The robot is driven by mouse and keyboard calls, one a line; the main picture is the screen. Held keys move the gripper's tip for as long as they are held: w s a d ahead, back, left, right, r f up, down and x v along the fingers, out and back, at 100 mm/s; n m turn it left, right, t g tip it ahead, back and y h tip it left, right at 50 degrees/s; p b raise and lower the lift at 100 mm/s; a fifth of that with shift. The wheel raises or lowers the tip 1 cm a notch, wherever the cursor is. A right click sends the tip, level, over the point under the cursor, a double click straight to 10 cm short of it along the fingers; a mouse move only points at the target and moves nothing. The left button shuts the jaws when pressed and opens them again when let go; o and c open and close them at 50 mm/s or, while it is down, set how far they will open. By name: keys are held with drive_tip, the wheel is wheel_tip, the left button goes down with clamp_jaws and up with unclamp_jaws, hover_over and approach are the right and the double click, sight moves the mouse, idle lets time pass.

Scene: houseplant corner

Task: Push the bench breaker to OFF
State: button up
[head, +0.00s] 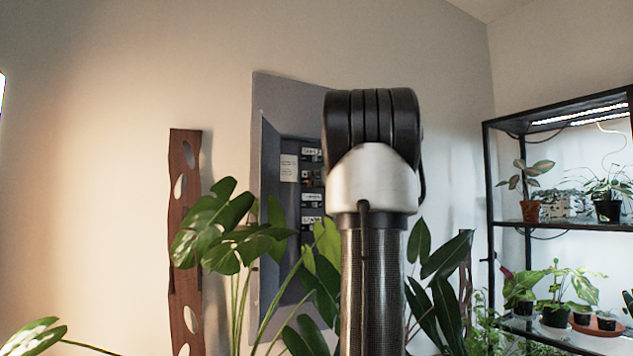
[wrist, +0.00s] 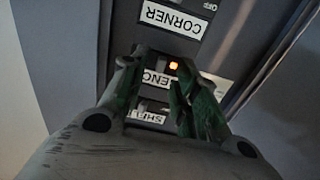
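The bench breaker (wrist: 153,64) is a dark switch in the wrist view, beside a label (wrist: 157,79) of which only "ENC" shows. My gripper (wrist: 160,60) has its two green-padded fingers apart, one on each side of that label, with the fingertips close to the breaker row. I cannot tell whether they touch it. A small orange light (wrist: 173,65) glows by the right fingertip. The breaker's lever position is not clear. In the head view the open breaker panel (head: 285,100) is partly behind my arm, which hides my gripper.
Leafy plants (head: 225,235) stand in front of the panel's lower part. A brown wooden plank (head: 185,230) is to its left. A black plant shelf (head: 495,220) stands at the right.

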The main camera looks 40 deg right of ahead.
drive_tip(key=shift+x, duration=0.85)
clamp_jaws()
drive_tip(key=shift+w+a+m+h, duration=0.2)
drive_tip(key=shift+a+m+h, duration=0.15)
drive_tip(key=shift+m+h, duration=0.4)
drive_tip(key=shift+m+g+h, duration=0.55)
drive_tip(key=shift+g+h, duration=0.15)
drive_tip(key=shift+h, duration=0.45)
